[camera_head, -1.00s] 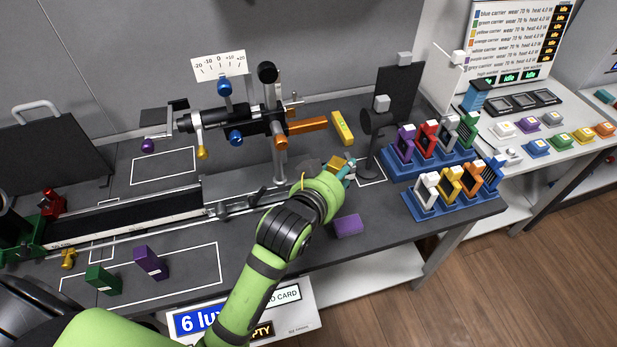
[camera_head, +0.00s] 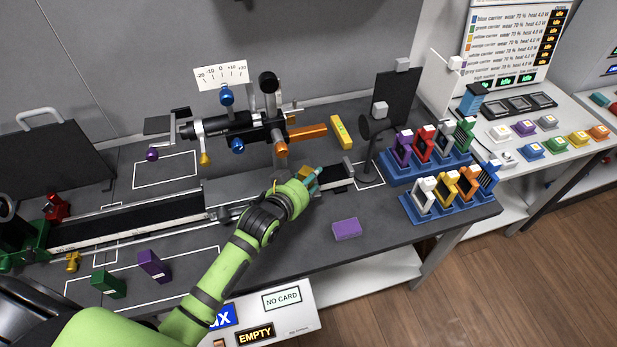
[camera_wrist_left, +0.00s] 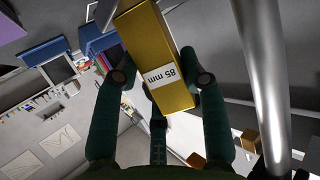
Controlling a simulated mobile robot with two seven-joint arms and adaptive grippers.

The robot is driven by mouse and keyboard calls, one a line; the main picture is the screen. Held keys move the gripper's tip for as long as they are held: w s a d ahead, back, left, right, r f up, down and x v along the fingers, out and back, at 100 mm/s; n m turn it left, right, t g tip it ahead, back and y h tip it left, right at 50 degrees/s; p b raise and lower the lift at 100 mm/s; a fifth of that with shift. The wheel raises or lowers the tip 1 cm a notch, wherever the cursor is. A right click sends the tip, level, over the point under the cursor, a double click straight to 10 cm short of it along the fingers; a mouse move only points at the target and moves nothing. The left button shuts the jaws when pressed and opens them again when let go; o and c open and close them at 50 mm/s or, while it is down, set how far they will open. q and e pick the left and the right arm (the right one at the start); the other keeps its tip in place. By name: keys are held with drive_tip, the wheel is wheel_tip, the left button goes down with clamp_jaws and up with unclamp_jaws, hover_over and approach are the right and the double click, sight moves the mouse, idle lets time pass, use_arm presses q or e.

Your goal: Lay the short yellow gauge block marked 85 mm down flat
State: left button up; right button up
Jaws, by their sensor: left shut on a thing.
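The short yellow gauge block (camera_wrist_left: 158,38) fills the upper middle of the left wrist view, its white "85 mm" label facing the camera. My left gripper (camera_wrist_left: 163,78) is shut on it, with a finger on each side. In the head view the left gripper (camera_head: 314,180) is over the bench near the rail, below the orange arm of the optical instrument. Only a small yellow part of the block (camera_head: 304,171) shows there behind the gripper. I cannot tell whether the block touches anything below. My right gripper is not in view.
A longer yellow block (camera_head: 341,132) lies behind the rail. A purple block (camera_head: 347,229) lies near the front edge, with free bench around it. Green (camera_head: 108,284) and purple (camera_head: 154,265) blocks are at left front. A round dark stand (camera_head: 366,150) and blue racks (camera_head: 433,206) are right.

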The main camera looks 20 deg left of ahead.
use_arm(q)
drive_tip(key=o, duration=1.3)
drive_tip(key=shift+s, duration=0.1)
drive_tip(key=b+v, duration=0.1)
drive_tip(key=v, duration=1)
drive_tip(key=shift+s+a+r, duration=0.1)
drive_tip(key=shift+s+r, duration=0.15)
drive_tip(key=shift+s, duration=0.1)
